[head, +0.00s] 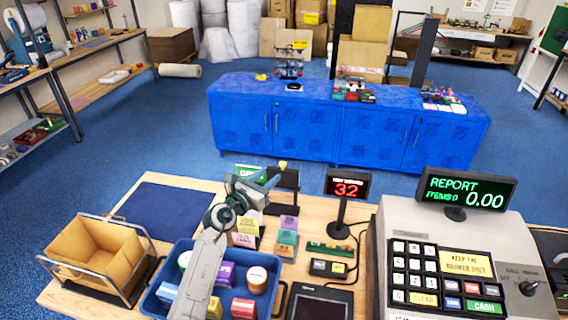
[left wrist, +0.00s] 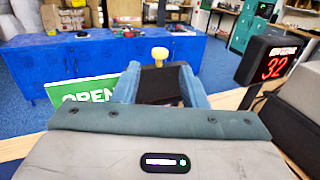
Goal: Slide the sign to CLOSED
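The green sign (head: 247,171) stands at the back edge of the counter. In the left wrist view the sign (left wrist: 88,92) reads "OPEN", its lower part hidden by my gripper body. Right of the lettering stands a black piece (head: 286,180) topped by a yellow knob (head: 283,164). My left gripper (head: 262,181) is beside the sign, in front of the black piece. In the left wrist view its blue fingers (left wrist: 158,82) are spread, with the black piece and yellow knob (left wrist: 160,53) showing between them. Contact cannot be made out. My right gripper is not in view.
A red-digit display (head: 348,186) stands right of the sign, beside the cash register (head: 455,245). A blue basket (head: 152,302) of goods, small coloured boxes (head: 287,238) and a carton in a wire stand (head: 95,250) fill the counter's front. A blue mat (head: 165,215) lies left.

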